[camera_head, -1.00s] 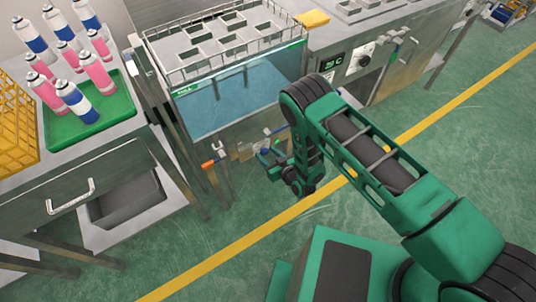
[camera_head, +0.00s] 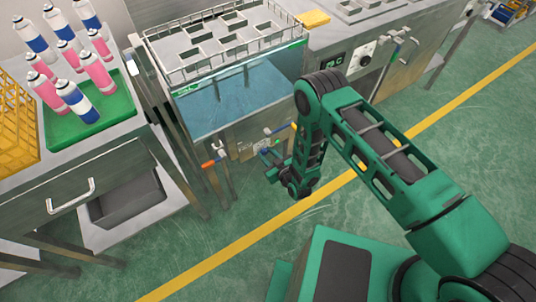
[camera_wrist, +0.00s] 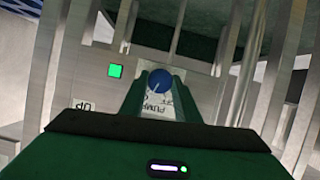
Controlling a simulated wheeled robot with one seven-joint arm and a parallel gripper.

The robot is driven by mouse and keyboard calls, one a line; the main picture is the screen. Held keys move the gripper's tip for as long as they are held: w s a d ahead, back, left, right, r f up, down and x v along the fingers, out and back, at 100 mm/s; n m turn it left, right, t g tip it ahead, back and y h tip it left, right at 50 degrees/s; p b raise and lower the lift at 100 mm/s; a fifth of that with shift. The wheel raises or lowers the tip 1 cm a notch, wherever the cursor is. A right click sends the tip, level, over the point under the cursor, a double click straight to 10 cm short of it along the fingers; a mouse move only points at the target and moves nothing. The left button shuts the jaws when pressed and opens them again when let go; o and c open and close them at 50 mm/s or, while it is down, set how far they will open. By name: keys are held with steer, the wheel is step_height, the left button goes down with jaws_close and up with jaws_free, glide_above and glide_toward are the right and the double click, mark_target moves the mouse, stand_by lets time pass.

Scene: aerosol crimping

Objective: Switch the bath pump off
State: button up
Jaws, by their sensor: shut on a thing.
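The bath pump's blue round knob (camera_wrist: 159,82) is on a grey panel in the wrist view, above a partly hidden white label (camera_wrist: 158,105) that seems to read PUMP. A small square lamp (camera_wrist: 115,71) left of the knob is lit green. My gripper (camera_wrist: 159,87) is shut on the knob, one green finger on each side. In the head view my gripper (camera_head: 270,165) is low at the front of the water bath (camera_head: 240,98); the knob cannot be made out there.
A wire rack (camera_head: 222,45) sits over the bath. An orange-handled valve (camera_head: 210,163) stands left of my gripper. At the left is a bench with a green tray (camera_head: 103,121) of spray cans and a yellow crate (camera_head: 20,130). Green floor is open in front.

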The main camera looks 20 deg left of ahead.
steer(key=n+t, duration=0.1)
steer(key=n+t+h, duration=0.1)
steer(key=n, duration=0.1)
steer(key=shift+s+a+f+n, duration=0.1)
steer(key=shift+s+n, duration=0.05)
steer(key=shift+n, duration=0.15)
steer(key=shift+s+a+f+n+t+h, duration=0.1)
steer(key=shift+n+t+h, duration=0.1)
steer(key=shift+n+t, duration=0.5)
steer(key=shift+s+a+n+t+h, duration=0.1)
steer(key=shift+n+t+h, duration=0.15)
steer(key=shift+n, duration=0.75)
steer(key=o, duration=1)
steer(key=shift+w, duration=0.1)
steer(key=shift+o, duration=0.2)
steer(key=shift+d, duration=0.1)
steer(key=v, duration=1)
steer(key=shift+s, duration=0.4)
steer(key=shift+d+f, duration=0.1)
steer(key=shift+d, duration=0.1)
